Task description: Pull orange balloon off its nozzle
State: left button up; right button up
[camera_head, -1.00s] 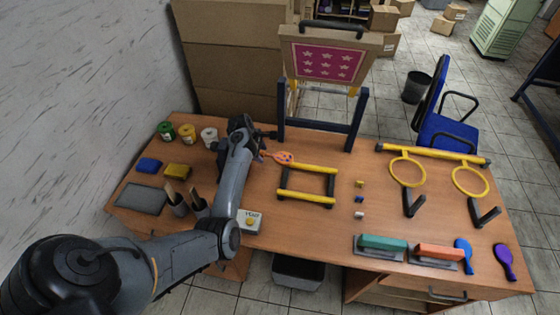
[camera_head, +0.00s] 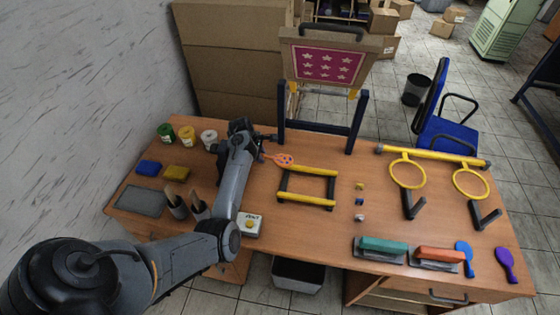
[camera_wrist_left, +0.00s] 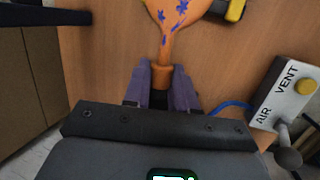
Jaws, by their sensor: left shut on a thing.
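The orange balloon (camera_head: 284,160) with blue-purple print lies flat and small beside the yellow-railed frame in the head view. In the left wrist view the balloon (camera_wrist_left: 178,14) narrows to a neck that runs down to an orange collar between my fingers. My left gripper (camera_head: 260,154) is at the neck end of the balloon. In the wrist view its purple fingers (camera_wrist_left: 163,84) are shut around the orange collar. The nozzle cannot be told apart there; the fingers and hand hide that end. My right gripper is not in view.
An AIR/VENT box (camera_wrist_left: 287,95) with a yellow button and a lever stands right of the hand, with a blue tube near it. The yellow-railed frame (camera_head: 307,168) is close by. A star-patterned screen (camera_head: 327,66) stands behind. Ink jars (camera_head: 187,135) are at the left.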

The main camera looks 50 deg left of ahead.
pick_arm(q)
jog(key=shift+w+d+p, duration=0.25)
jog(key=shift+d+p, duration=0.1)
dwell(0.4)
jog(key=shift+w+d+r, duration=0.1)
jog(key=shift+w+d, duration=0.1)
jog(key=shift+d, duration=0.05)
notch_tip(320, 180, up, 5)
jog(key=p, duration=0.5)
jog(key=shift+p, duration=0.4)
jog(key=shift+r+p, duration=4.65)
jog(key=shift+r, duration=1.25)
